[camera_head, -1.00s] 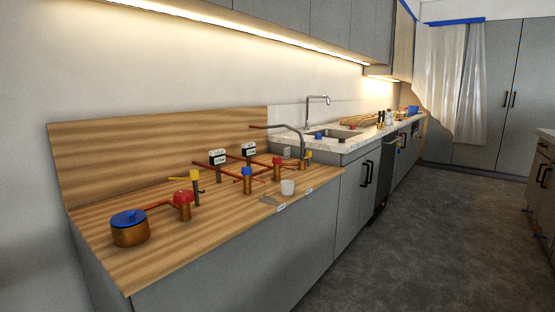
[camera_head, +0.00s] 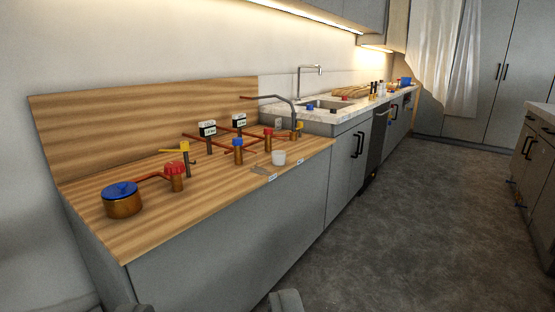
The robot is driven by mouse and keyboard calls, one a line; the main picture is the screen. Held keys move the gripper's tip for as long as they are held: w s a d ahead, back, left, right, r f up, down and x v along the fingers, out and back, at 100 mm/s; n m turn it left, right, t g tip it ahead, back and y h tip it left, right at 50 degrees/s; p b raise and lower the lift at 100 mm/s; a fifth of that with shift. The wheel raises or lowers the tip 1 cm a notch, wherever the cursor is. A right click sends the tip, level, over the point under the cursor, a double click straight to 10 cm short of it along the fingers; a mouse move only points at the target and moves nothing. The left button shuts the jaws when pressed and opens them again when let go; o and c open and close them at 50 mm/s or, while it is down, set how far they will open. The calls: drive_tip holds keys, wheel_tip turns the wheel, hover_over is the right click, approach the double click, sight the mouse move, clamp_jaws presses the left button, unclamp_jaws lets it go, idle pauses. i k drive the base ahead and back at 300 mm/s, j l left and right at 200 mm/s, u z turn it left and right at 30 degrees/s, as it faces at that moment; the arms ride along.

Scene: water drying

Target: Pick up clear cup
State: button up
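A small whitish, translucent cup (camera_head: 278,158) stands upright near the front edge of the wooden counter (camera_head: 120,238), at its right part. It looks like the clear cup. Small white labels (camera_head: 272,177) are on the counter edge near it. Two rounded grey parts, seemingly mine, show at the bottom edge of the picture, one at the left and one near the middle. They are cut off, so I cannot tell whether they are gripper fingers. Nothing of mine touches the cup, which is well ahead.
Copper pipes with a blue valve (camera_head: 238,144), a red valve (camera_head: 173,169) and a yellow valve (camera_head: 183,147) stand around the cup. A copper pot (camera_head: 122,205) with a blue lid is at the near left. A sink (camera_head: 327,104) lies beyond. The floor (camera_head: 400,230) at right is clear.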

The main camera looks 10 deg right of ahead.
sight(279, 157)
drive_tip(key=i+z, duration=0.15)
drive_tip(key=i, duration=0.95)
drive_tip(key=i+z, duration=0.15)
drive_tip(key=i, duration=0.9)
